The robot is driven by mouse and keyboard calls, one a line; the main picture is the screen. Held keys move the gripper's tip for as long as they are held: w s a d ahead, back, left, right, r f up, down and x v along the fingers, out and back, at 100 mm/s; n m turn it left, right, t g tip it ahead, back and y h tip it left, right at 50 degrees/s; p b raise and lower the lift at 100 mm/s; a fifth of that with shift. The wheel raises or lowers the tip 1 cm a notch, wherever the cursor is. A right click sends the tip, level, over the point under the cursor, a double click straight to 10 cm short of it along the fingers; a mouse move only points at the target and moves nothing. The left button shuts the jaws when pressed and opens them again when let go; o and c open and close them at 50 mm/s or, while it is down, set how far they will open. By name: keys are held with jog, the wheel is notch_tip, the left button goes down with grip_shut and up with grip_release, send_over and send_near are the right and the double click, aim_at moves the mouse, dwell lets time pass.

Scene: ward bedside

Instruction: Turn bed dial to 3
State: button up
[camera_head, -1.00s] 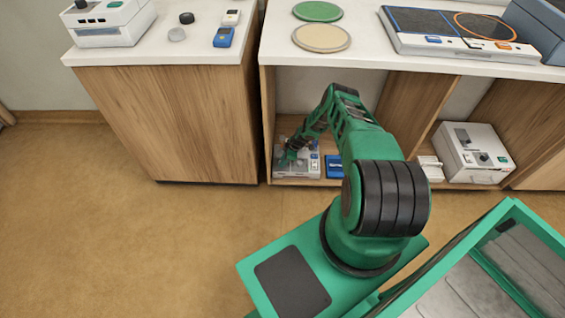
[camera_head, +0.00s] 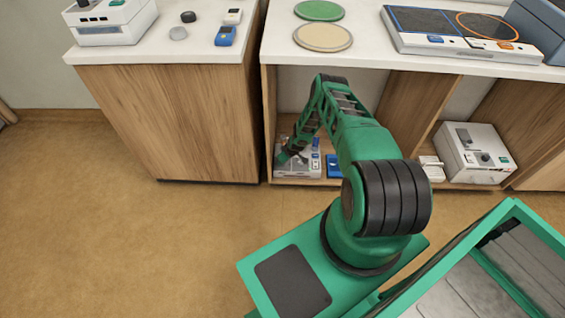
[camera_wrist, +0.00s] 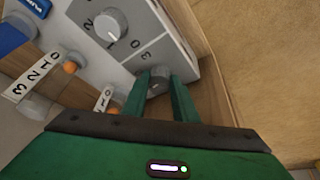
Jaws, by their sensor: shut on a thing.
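A grey control panel (camera_head: 297,170) sits in the low shelf bay, and its face fills the upper left of the wrist view (camera_wrist: 185,52). A round grey dial (camera_wrist: 159,74) stands at the panel's edge, with the numbers 0 and 3 beside it. My gripper (camera_wrist: 160,88) is shut on this dial, one green finger on each side; the fingers hide part of it and its pointer is not clear. A second grey dial (camera_wrist: 111,24) with its own number ring is farther up the panel. No label shows which dial is the bed's. In the head view my gripper (camera_head: 284,157) is at the panel's left side.
Orange-tipped controls (camera_wrist: 70,67) with white number strips are beside the panel. A blue device (camera_head: 334,166) stands right of it, and a white box with a knob (camera_head: 475,155) farther right. The counter (camera_head: 390,62) overhangs the bay. A wooden cabinet (camera_head: 170,125) is at left; open floor lies in front.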

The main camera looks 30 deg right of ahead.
jog(key=shift+w+r+m+h, duration=0.15)
jog(key=shift+m+h, duration=0.15)
jog(key=shift+m, duration=0.45)
jog(key=shift+w+r+m+h, duration=0.15)
jog(key=shift+m+h, duration=0.15)
jog(key=shift+m, duration=0.45)
jog(key=o, duration=1)
jog(key=shift+f, duration=0.1)
jog(key=shift+o, duration=0.2)
jog(key=shift+s+a, duration=0.1)
jog(key=shift+s, duration=0.05)
jog(key=shift+f, duration=0.1)
jog(key=shift+s, duration=0.1)
jog(key=v, duration=1)
jog(key=shift+r, duration=0.35)
jog(key=shift+a, duration=0.1)
